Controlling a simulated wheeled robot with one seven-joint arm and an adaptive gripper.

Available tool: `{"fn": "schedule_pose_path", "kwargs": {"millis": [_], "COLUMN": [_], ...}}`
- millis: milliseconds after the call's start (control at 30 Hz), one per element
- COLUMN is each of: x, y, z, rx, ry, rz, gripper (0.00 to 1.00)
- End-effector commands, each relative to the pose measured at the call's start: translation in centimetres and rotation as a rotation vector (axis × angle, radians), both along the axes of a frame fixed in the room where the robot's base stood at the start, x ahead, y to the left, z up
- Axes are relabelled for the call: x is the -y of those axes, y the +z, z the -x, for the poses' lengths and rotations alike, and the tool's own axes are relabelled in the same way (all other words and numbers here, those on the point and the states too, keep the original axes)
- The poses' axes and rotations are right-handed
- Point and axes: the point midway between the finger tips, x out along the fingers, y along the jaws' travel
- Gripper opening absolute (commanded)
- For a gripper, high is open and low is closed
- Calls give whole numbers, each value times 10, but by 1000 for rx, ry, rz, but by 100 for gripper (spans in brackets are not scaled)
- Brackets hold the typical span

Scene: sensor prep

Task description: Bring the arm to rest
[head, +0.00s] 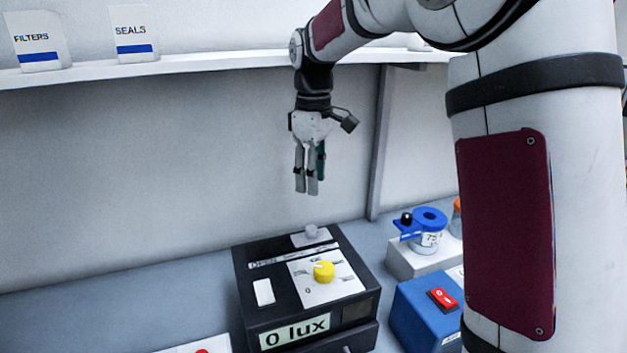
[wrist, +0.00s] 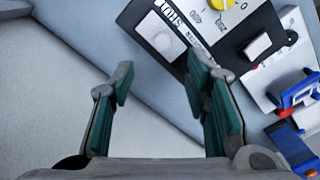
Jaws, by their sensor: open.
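My gripper (head: 308,190) hangs from my arm with its fingers pointing down, in the air above and behind the black box. In the wrist view its green-padded fingers (wrist: 160,95) are apart, with nothing between them. The black box (head: 272,290) stands on the bench below, with a yellow knob (head: 324,271), a white rocker switch and a display reading "0 lux" (head: 295,331). The box also shows at the top of the wrist view (wrist: 205,35), with its yellow knob cut off by the frame edge. My gripper touches nothing.
A shelf (head: 200,66) with "FILTERS" (head: 38,42) and "SEALS" (head: 133,34) boxes runs along the wall.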

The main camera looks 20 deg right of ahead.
Motion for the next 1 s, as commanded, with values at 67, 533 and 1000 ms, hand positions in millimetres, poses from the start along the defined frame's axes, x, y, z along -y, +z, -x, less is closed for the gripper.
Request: {"fn": "schedule_pose_path", "kwargs": {"millis": [67, 533, 1000], "x": [0, -6, -17], "y": [0, 27, 58], "z": [0, 38, 188], "rx": [0, 66, 293], "ry": [0, -93, -477], "rz": [0, 15, -35], "gripper": [43, 43, 43]}}
